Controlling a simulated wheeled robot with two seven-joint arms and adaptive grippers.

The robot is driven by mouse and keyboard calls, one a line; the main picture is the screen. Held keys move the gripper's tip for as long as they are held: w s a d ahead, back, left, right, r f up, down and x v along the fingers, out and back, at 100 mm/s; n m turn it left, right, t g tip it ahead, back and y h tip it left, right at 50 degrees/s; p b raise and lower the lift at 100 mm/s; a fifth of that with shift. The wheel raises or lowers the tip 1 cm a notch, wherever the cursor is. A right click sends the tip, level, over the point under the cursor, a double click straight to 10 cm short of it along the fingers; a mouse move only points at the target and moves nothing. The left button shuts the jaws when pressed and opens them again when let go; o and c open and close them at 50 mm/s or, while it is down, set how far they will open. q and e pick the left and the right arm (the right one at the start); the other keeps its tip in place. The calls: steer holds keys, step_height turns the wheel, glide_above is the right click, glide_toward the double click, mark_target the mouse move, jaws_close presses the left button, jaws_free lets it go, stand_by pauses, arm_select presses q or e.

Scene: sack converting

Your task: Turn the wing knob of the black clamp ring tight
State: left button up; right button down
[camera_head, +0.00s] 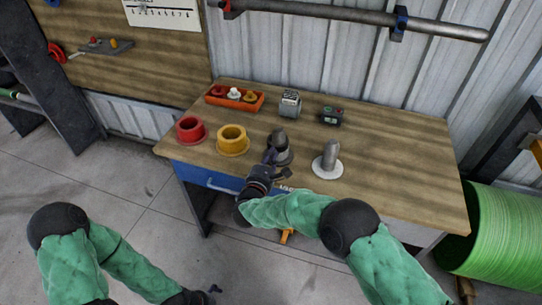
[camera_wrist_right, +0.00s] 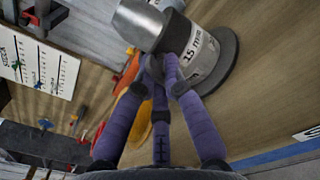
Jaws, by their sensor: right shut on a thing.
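The black clamp ring (camera_head: 284,159) sits on the wooden table around the foot of a grey post (camera_head: 279,138). In the right wrist view its dark rim (camera_wrist_right: 228,55) shows beside a pale body marked 15 mm. My right gripper (camera_head: 270,157) reaches it from the front; in the wrist view its purple fingers (camera_wrist_right: 168,72) meet at the ring's side, shut on the wing knob, which they mostly hide. My left gripper (camera_head: 211,294) hangs low at the bottom edge, away from the table, too small and dark to tell its jaws.
A yellow ring (camera_head: 232,146) and a red ring (camera_head: 190,136) stand left on the table. A white-based grey post (camera_head: 329,172) stands close on the right. Behind are an orange tray (camera_head: 222,102), a grey box (camera_head: 290,112) and a dark button box (camera_head: 331,121). The table's right side is bare.

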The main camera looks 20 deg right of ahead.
steer(key=shift+m, duration=1.1)
steer(key=c, duration=1.3)
jaws_free()
steer(key=shift+r, duration=0.1)
step_height(320, 180, up, 10)
